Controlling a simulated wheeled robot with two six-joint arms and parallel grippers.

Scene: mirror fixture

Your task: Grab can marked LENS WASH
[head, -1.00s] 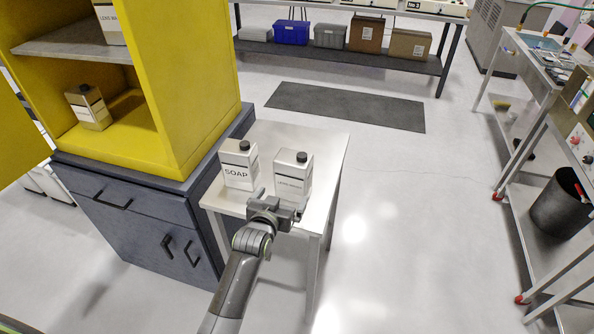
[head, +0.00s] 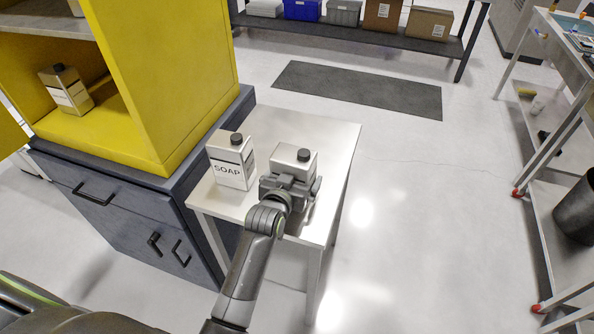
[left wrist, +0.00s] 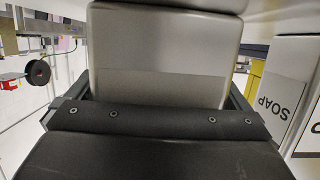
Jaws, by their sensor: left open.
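A silver can (head: 293,159) with a dark cap stands upright on the small white table, and its label is hidden behind my gripper. My left gripper (head: 291,183) is open, with its fingers on either side of this can. In the left wrist view the can's plain body (left wrist: 165,60) fills the space between the fingers; I cannot tell whether they touch it. A can marked SOAP (head: 232,160) stands just to the left on the same table, and it also shows at the right of the left wrist view (left wrist: 287,88). My right gripper is not in view.
The white table (head: 333,150) adjoins a dark blue drawer unit (head: 130,205) under an open yellow cabinet (head: 185,85). Another can (head: 67,91) sits inside the cabinet. A dark mat (head: 357,89) lies on open floor; a metal cart (head: 540,195) stands at right.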

